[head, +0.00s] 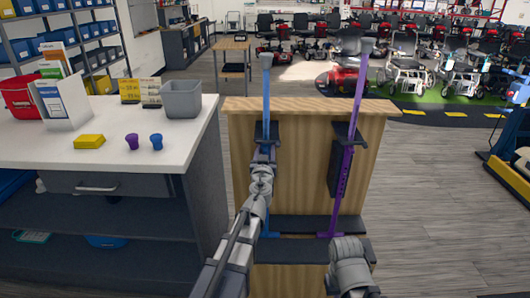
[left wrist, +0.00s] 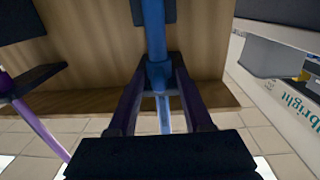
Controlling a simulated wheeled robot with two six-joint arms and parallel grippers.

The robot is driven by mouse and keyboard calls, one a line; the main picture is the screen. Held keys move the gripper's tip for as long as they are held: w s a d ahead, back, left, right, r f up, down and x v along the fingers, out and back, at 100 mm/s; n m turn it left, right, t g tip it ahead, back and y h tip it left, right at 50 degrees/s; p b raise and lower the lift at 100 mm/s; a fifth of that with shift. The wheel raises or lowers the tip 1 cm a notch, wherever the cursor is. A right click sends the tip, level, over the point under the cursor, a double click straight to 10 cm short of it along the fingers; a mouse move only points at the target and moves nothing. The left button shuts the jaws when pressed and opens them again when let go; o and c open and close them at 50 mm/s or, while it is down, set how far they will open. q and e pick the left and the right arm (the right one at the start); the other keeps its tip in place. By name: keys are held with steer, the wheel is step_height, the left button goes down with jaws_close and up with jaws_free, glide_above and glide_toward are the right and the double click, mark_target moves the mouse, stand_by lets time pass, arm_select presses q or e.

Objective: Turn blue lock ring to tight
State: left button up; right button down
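The blue pole (head: 266,95) stands upright against a wooden panel (head: 305,130). In the left wrist view its blue lock ring (left wrist: 158,76) is a wider collar around the pole, below a dark block. My left gripper (head: 265,150) comes up to the blue pole from below. In the left wrist view the two fingers of my left gripper (left wrist: 160,72) lie on both sides of the ring and appear shut on it. The ring's far side is hidden, and in the head view the gripper covers it. My right arm shows low in the head view; its fingers do not.
A purple pole (head: 352,130) stands right of the blue one, with dark blocks near it. A white-topped counter (head: 100,150) at left holds a grey bin (head: 181,99), a yellow block (head: 89,142) and small purple and blue pieces. Open floor lies right of the panel.

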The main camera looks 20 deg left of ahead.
arm_select(q)
steer(key=shift+s, duration=0.1)
steer(key=v, duration=0.7)
steer(key=shift+s, duration=0.25)
steer(key=shift+d, duration=0.1)
steer(key=s+d+f+m+g+h+p, duration=0.1)
steer(key=s+d+m+g+p, duration=0.1)
steer(key=s+d+g+p, duration=0.3)
steer(key=s+d+f+m+g+h+p, duration=0.1)
steer(key=s+d+g+p, duration=0.5)
steer(key=s, duration=0.6)
steer(key=s+d+f+m+g+h+p, duration=0.1)
steer(key=s+d+m+g+p, duration=0.2)
steer(key=s+d+g+p, duration=0.3)
steer(key=s+p, duration=0.1)
steer(key=s, duration=0.2)
steer(key=shift+s+d+f+m+g+p, duration=0.15)
steer(key=shift+s+d+m+g+p, duration=0.1)
steer(key=shift+m+g+p, duration=0.1)
